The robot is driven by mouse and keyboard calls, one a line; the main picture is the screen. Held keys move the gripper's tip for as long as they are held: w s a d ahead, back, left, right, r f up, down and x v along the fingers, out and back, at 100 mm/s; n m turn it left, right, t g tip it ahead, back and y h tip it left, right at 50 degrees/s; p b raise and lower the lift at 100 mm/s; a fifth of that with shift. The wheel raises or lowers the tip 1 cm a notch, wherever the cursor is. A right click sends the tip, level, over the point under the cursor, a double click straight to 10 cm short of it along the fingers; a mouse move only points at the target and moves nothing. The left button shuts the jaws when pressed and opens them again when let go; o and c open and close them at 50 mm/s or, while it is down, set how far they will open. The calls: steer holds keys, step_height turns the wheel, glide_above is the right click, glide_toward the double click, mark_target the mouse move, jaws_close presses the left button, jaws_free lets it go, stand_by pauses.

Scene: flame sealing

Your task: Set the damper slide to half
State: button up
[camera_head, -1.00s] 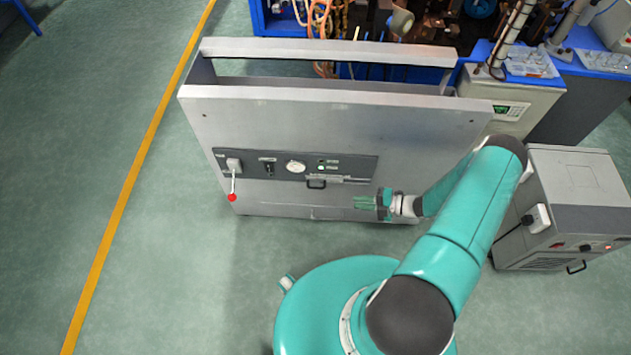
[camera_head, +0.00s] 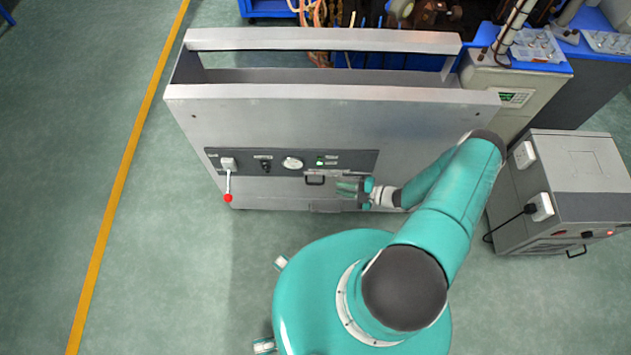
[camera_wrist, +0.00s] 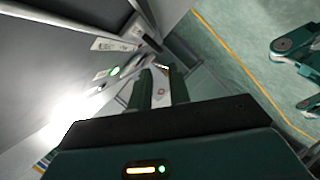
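The damper slide appears to be the dark handle (camera_head: 315,180) at the left end of a pale horizontal rail (camera_head: 340,173) on the grey cabinet's front; no label is readable. My gripper (camera_head: 345,188) is just right of the handle, in front of the rail's right part, hiding some of it. In the wrist view my two green fingers (camera_wrist: 163,88) stand apart, with a pale surface showing between them. Nothing is clearly held. Whether the fingers touch the cabinet cannot be told.
The dark control panel (camera_head: 290,163) also bears a red-tipped lever (camera_head: 228,185), a black knob (camera_head: 266,167), a round gauge (camera_head: 292,163) and a green lit indicator (camera_head: 320,162). A grey machine (camera_head: 560,190) stands at right. Floor on the left is clear.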

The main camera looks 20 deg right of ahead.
mark_target(317, 184)
steer(key=x, duration=1)
steer(key=shift+w+a, duration=0.1)
steer(key=shift+a, duration=0.1)
jaws_close()
